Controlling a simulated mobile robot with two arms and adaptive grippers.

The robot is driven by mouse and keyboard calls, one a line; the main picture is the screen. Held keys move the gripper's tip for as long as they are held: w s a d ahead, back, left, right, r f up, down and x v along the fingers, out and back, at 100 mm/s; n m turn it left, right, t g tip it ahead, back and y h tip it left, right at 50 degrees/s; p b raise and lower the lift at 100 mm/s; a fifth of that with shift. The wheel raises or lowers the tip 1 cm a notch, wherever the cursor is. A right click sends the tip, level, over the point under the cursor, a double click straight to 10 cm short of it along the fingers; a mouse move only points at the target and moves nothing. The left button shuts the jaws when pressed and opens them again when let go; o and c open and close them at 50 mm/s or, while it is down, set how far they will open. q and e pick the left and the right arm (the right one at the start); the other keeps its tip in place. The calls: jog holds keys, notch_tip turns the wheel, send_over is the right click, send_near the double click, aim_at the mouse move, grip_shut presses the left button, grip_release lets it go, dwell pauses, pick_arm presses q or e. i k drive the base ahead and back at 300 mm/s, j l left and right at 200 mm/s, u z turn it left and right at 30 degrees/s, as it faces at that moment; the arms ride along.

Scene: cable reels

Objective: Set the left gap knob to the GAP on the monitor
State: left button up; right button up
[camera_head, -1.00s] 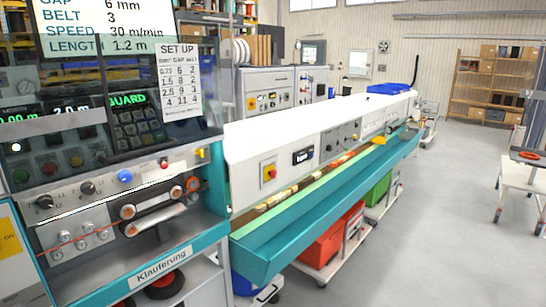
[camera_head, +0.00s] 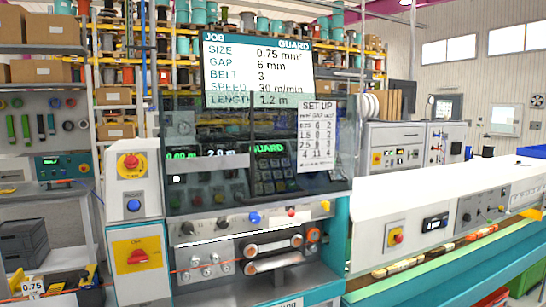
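The monitor (camera_head: 258,66) at top centre reads JOB, GUARD, SIZE 0.75 mm², GAP 6 mm, BELT 3, SPEED 30 m/min and LENGTH 1.2 m. A clear guard (camera_head: 345,140) hangs in front of the display and keypad, above the knobs. Neither of my grippers is in view.
A SET UP sheet (camera_head: 318,135) is fixed on the guard. A box with a red emergency button (camera_head: 131,163) and a red switch (camera_head: 138,256) stands left. A long white machine with a teal trough (camera_head: 440,268) extends right.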

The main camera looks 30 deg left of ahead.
aim_at(188, 228)
jog(key=u, duration=1.35)
